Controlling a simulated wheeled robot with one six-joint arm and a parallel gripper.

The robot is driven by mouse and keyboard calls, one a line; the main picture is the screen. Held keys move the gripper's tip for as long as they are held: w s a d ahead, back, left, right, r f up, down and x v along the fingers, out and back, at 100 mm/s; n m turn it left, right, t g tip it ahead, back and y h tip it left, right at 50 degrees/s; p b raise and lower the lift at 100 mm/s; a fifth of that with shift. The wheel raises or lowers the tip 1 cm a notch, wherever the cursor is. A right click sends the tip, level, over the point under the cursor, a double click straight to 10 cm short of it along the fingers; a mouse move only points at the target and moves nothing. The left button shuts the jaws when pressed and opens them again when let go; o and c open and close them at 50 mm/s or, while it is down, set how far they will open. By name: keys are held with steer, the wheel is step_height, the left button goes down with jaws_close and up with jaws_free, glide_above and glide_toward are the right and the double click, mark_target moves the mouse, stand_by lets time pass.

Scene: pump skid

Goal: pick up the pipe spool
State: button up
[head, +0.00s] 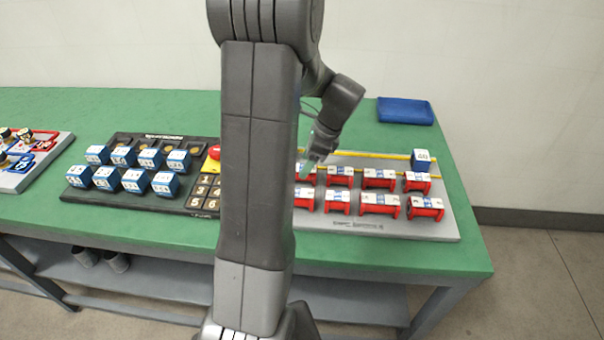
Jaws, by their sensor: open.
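Several red, spool-shaped pieces with white and blue labels lie in two rows on a grey board (365,228) at the right of the green table in the head view. I take these for pipe spools, such as the front-right piece (425,207); which one the task means is not clear. My gripper (318,159) points down over the back-left part of this board, near the back row. It is open, with nothing seen between its fingers. My arm hides the board's left end and perhaps other pieces there.
A blue block (421,161) stands behind the rows, near a yellow bar (375,155). A blue tray (405,111) lies at the back right. A black board (130,199) with several blue blocks is left of my arm. The table's front strip is clear.

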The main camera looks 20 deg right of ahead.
steer(key=shift+x, duration=1.7)
steer(key=shift+w+d, duration=0.1)
